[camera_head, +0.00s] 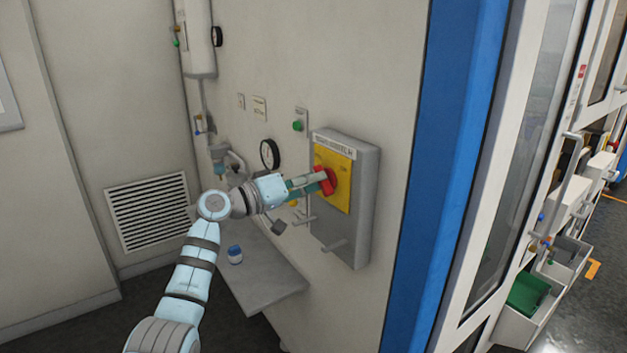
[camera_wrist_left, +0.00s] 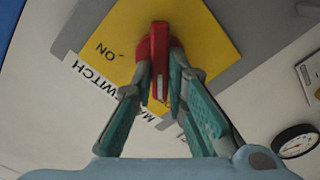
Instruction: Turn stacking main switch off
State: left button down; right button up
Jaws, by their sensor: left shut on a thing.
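The main switch is a red rotary handle (camera_head: 328,181) on a yellow plate (camera_head: 343,168), set on a grey box (camera_head: 364,215) fixed to the pale wall. My left gripper (camera_head: 318,183) reaches it from the left and is shut on the red handle. In the left wrist view, the fingertips of my left gripper (camera_wrist_left: 166,85) lie on both sides of the red handle (camera_wrist_left: 159,50). The word "ON" shows on the yellow plate (camera_wrist_left: 203,30) to the left of the handle there. My right gripper is not in view.
A round gauge (camera_head: 269,154) and a green button (camera_head: 298,125) are on the wall near the box. A blue column (camera_head: 450,150) stands at right.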

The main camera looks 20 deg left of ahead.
pick_arm(q)
jog(key=c, duration=1.6)
grip_release()
jog(key=shift+a, duration=0.1)
jog(key=v, duration=1.2)
jog(key=shift+s, duration=0.15)
